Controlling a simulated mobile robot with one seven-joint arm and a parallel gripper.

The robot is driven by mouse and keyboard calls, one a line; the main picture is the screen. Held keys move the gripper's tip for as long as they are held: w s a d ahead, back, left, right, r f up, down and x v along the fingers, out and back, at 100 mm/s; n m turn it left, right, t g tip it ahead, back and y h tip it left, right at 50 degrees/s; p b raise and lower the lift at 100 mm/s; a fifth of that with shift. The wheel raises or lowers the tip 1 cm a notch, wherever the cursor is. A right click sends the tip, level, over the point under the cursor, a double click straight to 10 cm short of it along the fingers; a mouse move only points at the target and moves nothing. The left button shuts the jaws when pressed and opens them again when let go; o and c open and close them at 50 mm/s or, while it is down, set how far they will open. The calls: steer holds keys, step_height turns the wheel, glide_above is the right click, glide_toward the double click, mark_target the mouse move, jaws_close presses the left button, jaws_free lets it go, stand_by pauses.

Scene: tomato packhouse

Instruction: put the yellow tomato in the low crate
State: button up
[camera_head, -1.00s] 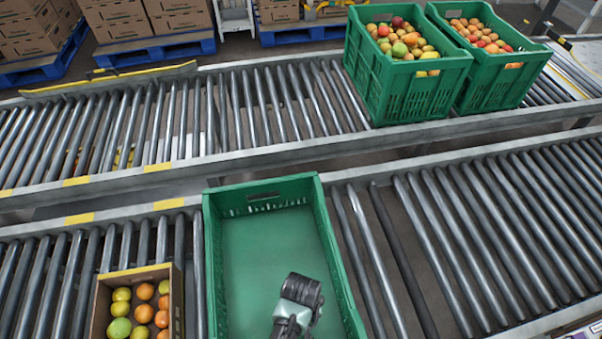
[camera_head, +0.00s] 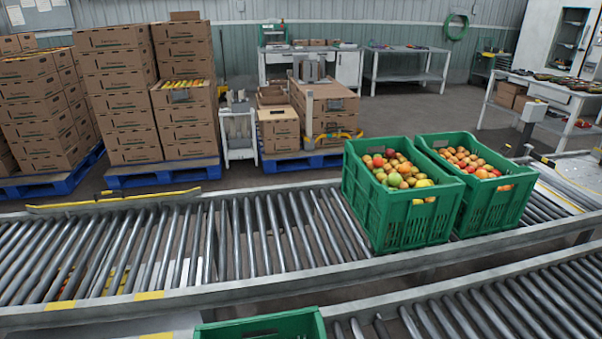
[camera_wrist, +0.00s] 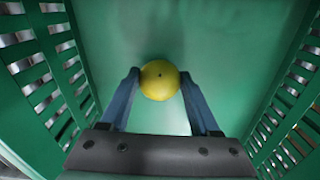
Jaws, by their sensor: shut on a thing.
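The yellow tomato (camera_wrist: 159,80) is round with a small dark spot, and it sits between the fingertips of my gripper (camera_wrist: 160,84) in the wrist view. My gripper is shut on it. Both are within the walls of the low green crate (camera_wrist: 104,30), over its plain floor, which is otherwise bare in this view. I cannot tell whether the tomato touches the floor. In the head view only the far rim of the low crate (camera_head: 260,325) shows at the bottom edge. My gripper is out of that view.
The low crate's slatted walls (camera_wrist: 42,75) stand on both sides of my gripper. Two tall green crates (camera_head: 400,215) full of mixed tomatoes stand on the far roller conveyor (camera_head: 270,235). Carton stacks (camera_head: 115,95) on blue pallets stand behind it.

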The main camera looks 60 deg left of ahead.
steer(key=shift+f+b, duration=0.3)
steer(key=shift+f, duration=0.25)
steer(key=o, duration=1)
steer(key=shift+c, duration=0.4)
steer(key=shift+c, duration=1.3)
step_height(320, 180, up, 7)
steer(key=p, duration=0.7)
steer(key=shift+r+p, duration=0.1)
steer(key=shift+p, duration=0.2)
